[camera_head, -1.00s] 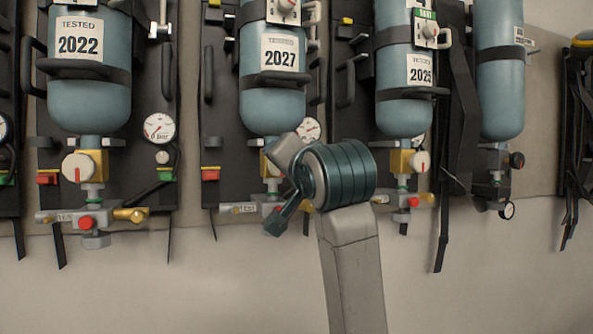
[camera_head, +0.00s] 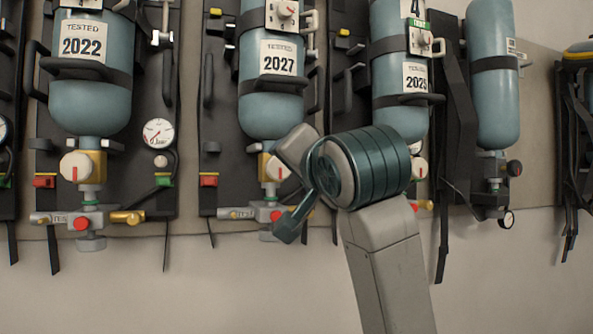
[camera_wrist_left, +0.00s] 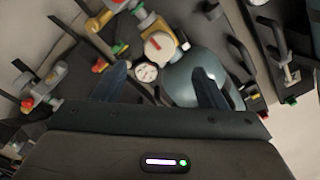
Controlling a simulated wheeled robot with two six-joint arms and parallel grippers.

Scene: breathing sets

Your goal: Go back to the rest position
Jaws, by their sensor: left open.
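My left gripper (camera_wrist_left: 161,68) is in the left wrist view, with its two dark fingers spread apart. No held object shows between them. Beyond the fingers are a blue-grey cylinder (camera_wrist_left: 190,82), a pressure gauge (camera_wrist_left: 146,72) and a white knob (camera_wrist_left: 158,46), seen at a slant. In the head view, a grey arm of mine with a ribbed teal joint (camera_head: 375,165) rises from the bottom, right of the middle. My right gripper is not identifiable in either view.
Breathing sets hang in a row on a wall panel. The cylinders labelled 2022 (camera_head: 90,115) and 2027 (camera_head: 270,115) hang left of my arm, and an unlabelled-looking cylinder (camera_head: 495,105) hangs to its right. The pale wall (camera_head: 200,295) below is clear.

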